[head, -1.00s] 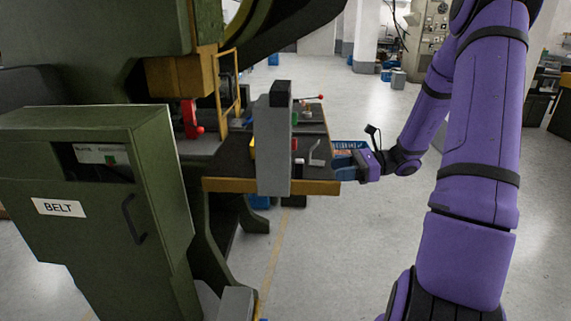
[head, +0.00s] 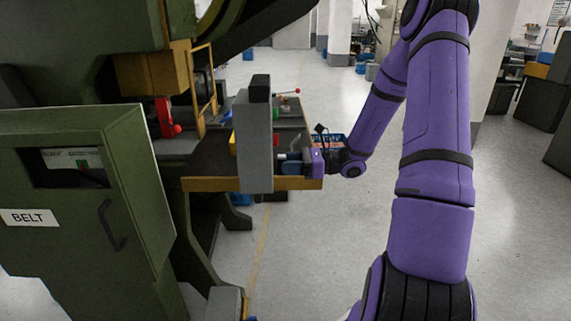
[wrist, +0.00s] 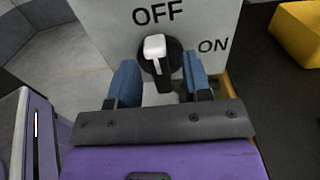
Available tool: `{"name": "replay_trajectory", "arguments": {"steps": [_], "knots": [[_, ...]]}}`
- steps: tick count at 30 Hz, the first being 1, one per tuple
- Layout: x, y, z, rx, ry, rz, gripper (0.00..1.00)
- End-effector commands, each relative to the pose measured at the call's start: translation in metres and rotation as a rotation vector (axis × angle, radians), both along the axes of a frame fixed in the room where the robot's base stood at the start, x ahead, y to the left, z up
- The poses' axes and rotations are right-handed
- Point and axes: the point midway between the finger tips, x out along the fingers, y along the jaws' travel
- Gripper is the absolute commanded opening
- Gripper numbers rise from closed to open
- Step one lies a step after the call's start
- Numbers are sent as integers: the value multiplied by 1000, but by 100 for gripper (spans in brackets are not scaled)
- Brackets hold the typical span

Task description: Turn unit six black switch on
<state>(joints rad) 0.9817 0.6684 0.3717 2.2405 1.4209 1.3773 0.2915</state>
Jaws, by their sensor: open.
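The black switch (wrist: 172,58) is a round black knob with a white lever tip (wrist: 154,46), on a light grey panel (wrist: 104,22). The panel reads OFF above the knob and ON to its right. The lever tip points up toward OFF. My gripper (wrist: 161,85) is open, with one blue finger on each side below the knob. In the head view my gripper (head: 288,160) is beside the right side of the grey upright box (head: 254,140), above the bench. The switch itself is hidden in the head view, and I cannot tell whether the fingers touch it.
A green cabinet marked BELT (head: 80,190) stands at the left. A red lever (head: 167,120) is on the machine behind it. A yellow block (wrist: 300,30) is right of the panel in the wrist view. Open floor (head: 320,260) lies in front of the bench.

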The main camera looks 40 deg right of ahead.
Motion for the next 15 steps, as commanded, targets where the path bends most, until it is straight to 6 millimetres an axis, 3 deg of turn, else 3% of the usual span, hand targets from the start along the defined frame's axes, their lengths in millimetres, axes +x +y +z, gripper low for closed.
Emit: {"name": "replay_trajectory", "arguments": {"steps": [13, 15], "knots": [[6, 9, 0, 0, 0, 0, 45], [6, 9, 0, 0, 0, 0, 31]]}}
